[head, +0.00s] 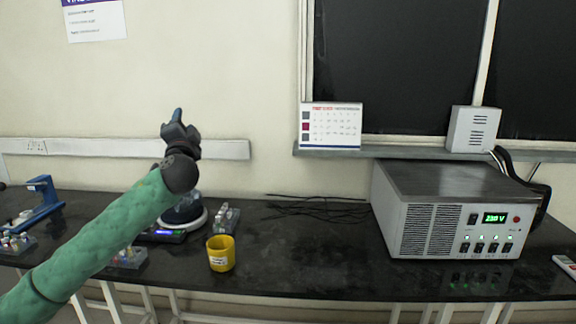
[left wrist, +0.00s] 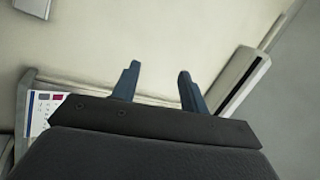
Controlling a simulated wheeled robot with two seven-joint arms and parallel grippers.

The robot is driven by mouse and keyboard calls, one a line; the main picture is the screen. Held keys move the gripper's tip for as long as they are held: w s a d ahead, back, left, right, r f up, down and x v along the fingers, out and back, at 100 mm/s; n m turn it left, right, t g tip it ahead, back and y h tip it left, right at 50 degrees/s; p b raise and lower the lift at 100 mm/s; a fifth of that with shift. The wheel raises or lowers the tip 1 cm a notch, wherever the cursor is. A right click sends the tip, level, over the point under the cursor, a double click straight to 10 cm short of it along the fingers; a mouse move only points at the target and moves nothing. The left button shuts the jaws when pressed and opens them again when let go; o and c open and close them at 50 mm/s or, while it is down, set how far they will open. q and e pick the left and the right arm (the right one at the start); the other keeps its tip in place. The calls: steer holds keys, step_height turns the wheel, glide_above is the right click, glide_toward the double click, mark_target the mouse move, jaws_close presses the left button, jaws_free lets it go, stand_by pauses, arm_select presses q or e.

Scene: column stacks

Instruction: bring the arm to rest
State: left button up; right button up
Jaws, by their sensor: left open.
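My left arm, in a green sleeve, comes in from the lower left of the head view. My left gripper (head: 178,116) is raised above the bench, in front of the wall, with its blue fingertips pointing up. In the left wrist view the two blue fingers (left wrist: 158,84) stand apart with nothing between them, so the gripper is open and empty. Behind them are the wall and a grey rail. My right gripper is not in either view.
The black bench (head: 310,265) holds a yellow cup (head: 221,253), a power supply box (head: 440,215), loose black cables (head: 315,206) and a blue device (head: 40,200). Racks of small vials (head: 226,218) stand near the arm. A calendar (head: 331,126) stands on the window ledge. Mid-bench has free room.

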arm_select(q)
steer(key=s+d+f+n+g+h+p, duration=0.15)
steer(key=s+d+f+g, duration=0.25)
steer(key=s+f, duration=0.7)
steer(key=s+d+f+n+g+h+p, duration=0.1)
steer(key=s+d+f+n+g+h, duration=0.35)
steer(key=f, duration=1.05)
steer(key=s+d+f+g+p, duration=0.2)
steer(key=s+d+f+g, duration=0.15)
steer(key=s+f, duration=0.9)
steer(key=s+f+n+g+p, duration=0.1)
steer(key=s+f+g, duration=0.2)
steer(key=s+f, duration=0.6)
steer(key=s+d+f+n+g+p, duration=0.1)
steer(key=s+f+g, duration=0.3)
steer(key=s+f, duration=0.6)
steer(key=s, duration=0.8)
steer(key=shift+s+d+f+g+h, duration=0.25)
steer(key=shift+s+g+h, duration=0.05)
steer(key=shift+h, duration=0.1)
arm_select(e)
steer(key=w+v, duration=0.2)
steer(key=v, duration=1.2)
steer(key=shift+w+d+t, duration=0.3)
arm_select(q)
steer(key=shift+n, duration=0.3)
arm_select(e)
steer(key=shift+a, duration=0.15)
